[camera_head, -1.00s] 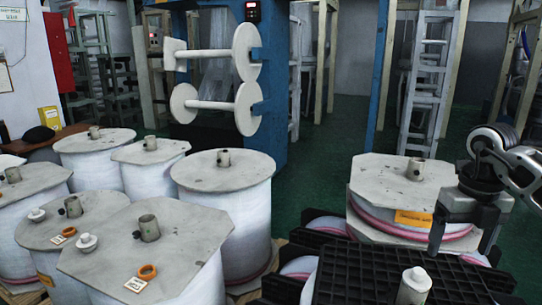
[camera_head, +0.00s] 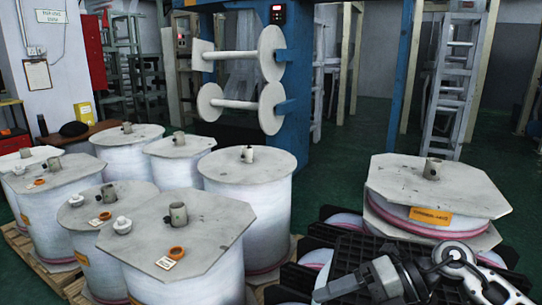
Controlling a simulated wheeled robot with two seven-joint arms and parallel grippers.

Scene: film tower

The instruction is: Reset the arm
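My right arm comes in from the lower right, and its gripper (camera_head: 340,287) is low over the black slatted pallet (camera_head: 347,250). The gripper is turned sideways, pointing left. I see one grey finger clearly; the other is not clear, so its opening cannot be told. Nothing shows held in it. My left gripper is not in view. A large white reel with an octagonal top (camera_head: 440,185) and an orange label stands just beyond my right arm.
Several white drums, one with a round top (camera_head: 247,168), crowd the left on wooden pallets. A blue machine frame (camera_head: 290,110) with two white spools (camera_head: 240,105) stands behind. A grey ladder (camera_head: 455,90) is at the back right. Green floor (camera_head: 340,150) is clear in the middle.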

